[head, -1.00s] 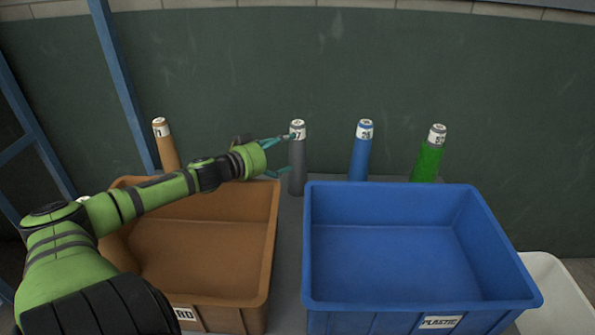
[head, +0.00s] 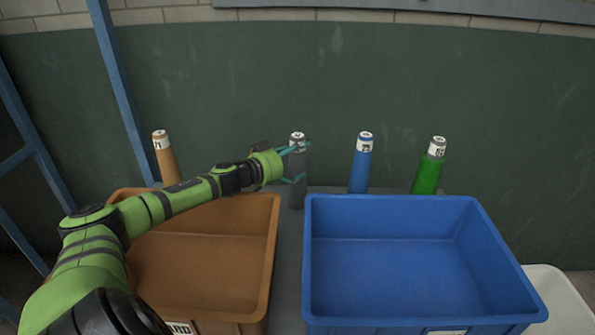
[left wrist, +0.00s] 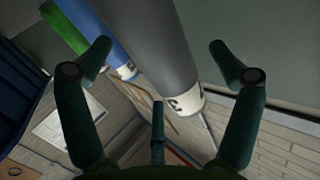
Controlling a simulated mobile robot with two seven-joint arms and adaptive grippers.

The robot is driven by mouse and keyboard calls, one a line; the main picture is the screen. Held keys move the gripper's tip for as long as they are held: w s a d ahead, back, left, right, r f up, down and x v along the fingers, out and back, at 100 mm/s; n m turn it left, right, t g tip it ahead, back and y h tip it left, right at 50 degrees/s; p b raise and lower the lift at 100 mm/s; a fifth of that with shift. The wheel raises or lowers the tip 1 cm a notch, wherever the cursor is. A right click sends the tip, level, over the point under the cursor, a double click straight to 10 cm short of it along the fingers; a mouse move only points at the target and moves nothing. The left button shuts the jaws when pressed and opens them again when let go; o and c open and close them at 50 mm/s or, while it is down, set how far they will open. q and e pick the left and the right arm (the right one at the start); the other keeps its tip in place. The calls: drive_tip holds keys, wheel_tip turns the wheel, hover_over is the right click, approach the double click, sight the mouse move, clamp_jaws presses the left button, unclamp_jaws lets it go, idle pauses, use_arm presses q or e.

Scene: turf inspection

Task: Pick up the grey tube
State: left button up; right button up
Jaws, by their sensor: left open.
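The grey tube (head: 297,172) stands upright behind the gap between the brown and blue bins, with a white numbered band at its top. My left gripper (head: 298,162) is open at the tube, its teal fingers reaching to it from the left. In the left wrist view the grey tube (left wrist: 160,50) lies between the spread fingers of the gripper (left wrist: 165,70), with clear space on both sides. I cannot tell whether any finger touches it. My right gripper is not in view.
A brown tube (head: 165,158) stands left, a blue tube (head: 361,163) and a green tube (head: 429,167) right. A brown bin (head: 262,255) and a blue bin (head: 420,318) stand in front. A white bin (head: 560,300) is at right. A dark green wall (head: 450,80) is behind.

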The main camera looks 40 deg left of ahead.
use_arm(q)
drive_tip(key=shift+w+d+f, duration=0.1)
drive_tip(key=shift+w, duration=0.7)
drive_tip(key=c, duration=1.5)
